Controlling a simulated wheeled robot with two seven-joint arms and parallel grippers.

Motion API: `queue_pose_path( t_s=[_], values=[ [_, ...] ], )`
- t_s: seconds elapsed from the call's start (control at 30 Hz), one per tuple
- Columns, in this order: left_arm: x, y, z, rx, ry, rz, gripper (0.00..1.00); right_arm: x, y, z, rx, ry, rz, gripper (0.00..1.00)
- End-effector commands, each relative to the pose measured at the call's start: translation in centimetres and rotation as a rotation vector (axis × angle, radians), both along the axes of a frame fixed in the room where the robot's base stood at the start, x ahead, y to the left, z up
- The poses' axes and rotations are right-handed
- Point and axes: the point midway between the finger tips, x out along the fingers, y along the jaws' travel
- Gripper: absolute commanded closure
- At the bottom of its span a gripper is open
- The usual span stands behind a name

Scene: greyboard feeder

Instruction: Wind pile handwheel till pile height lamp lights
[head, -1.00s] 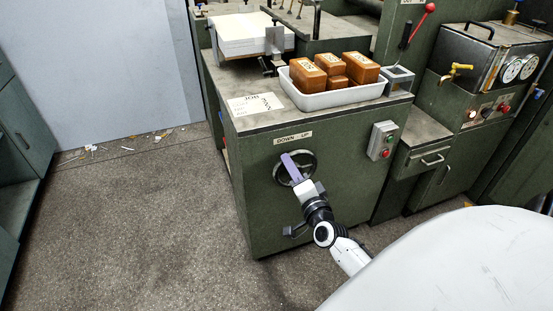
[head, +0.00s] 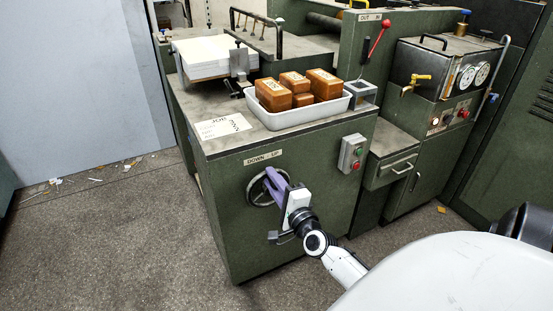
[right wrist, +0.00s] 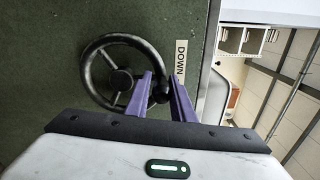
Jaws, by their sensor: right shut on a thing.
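My right gripper (head: 273,180) has purple fingers, and in the right wrist view the gripper (right wrist: 158,88) is shut on the wheel's dark handle knob at the rim, beside the label. The white paper pile (head: 201,56) sits on the feeder's top at the back left. I cannot make out a pile height lamp. My left gripper is not in view.
A white tray (head: 300,121) of brown wooden blocks stands on the top, right of a paper card (head: 222,126). A switch box (head: 352,153) with green and red buttons is on the front panel. The floor (head: 110,230) at left is mostly clear.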

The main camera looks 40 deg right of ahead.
Motion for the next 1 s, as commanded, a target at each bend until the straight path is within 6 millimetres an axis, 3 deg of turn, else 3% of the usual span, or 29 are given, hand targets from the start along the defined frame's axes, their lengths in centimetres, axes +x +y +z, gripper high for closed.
queue_pose_path(
  t_s=[0.3, 0.33, 0.43, 0.77, 1.0],
  values=[
    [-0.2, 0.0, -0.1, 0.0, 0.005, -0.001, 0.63, 0.3, 0.4, 0.6, 0.006, -0.014, 0.006, 1.0],
    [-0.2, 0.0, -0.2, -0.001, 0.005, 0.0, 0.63, 0.3, 0.4, 0.6, 0.006, -0.014, 0.006, 0.77],
    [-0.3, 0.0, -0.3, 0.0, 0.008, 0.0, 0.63, 0.3, 0.4, 0.5, 0.005, -0.012, 0.006, 0.63],
    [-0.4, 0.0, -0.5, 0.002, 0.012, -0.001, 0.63, -0.1, 0.2, 0.2, 0.002, -0.004, 0.002, 0.63],
    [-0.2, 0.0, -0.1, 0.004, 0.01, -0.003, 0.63, -3.6, 1.4, 0.1, 0.002, -0.001, 0.003, 0.63]
  ],
)
